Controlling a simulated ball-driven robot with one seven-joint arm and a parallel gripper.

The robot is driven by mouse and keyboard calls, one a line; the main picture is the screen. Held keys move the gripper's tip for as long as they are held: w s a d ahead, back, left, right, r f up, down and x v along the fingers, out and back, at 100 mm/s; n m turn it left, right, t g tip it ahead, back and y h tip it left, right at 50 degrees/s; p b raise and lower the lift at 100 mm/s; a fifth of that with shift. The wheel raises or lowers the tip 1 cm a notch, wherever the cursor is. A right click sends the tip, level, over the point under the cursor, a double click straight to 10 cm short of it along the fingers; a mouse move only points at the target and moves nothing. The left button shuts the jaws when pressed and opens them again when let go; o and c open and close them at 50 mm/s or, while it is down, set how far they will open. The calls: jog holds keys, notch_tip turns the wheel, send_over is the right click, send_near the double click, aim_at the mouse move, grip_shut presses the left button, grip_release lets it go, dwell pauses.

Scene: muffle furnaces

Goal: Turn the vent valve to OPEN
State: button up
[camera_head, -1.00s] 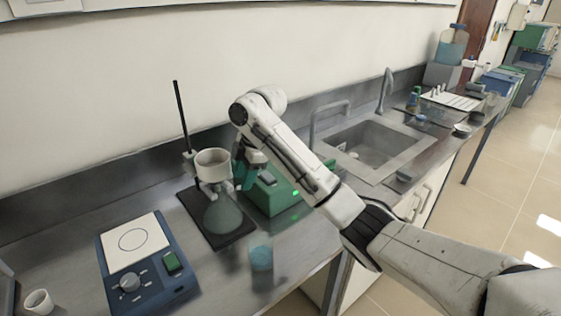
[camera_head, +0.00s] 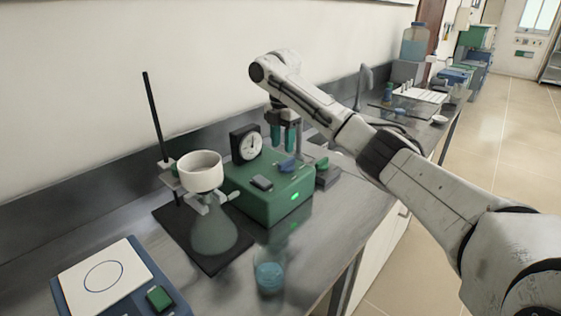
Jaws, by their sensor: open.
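A green pump box (camera_head: 265,205) with a lit green lamp stands on the bench in the middle of the view. A small blue knob (camera_head: 287,165) sits on its top; it looks like the vent valve, but no OPEN marking is readable. My gripper (camera_head: 283,149) has two teal fingers pointing down, spread apart and empty. It appears above or just behind the blue knob; whether it touches cannot be told.
A flask (camera_head: 214,236) with a white funnel (camera_head: 200,172) stands left of the box, on a dark stand base. A beaker with blue liquid (camera_head: 269,278) is in front. A blue hotplate (camera_head: 150,279) is at lower left. A small green-topped item (camera_head: 321,163) is right of the box.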

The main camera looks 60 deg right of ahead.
aim_at(283, 163)
jog(key=shift+f, duration=3.15)
jog(key=shift+c, duration=0.4)
grip_shut()
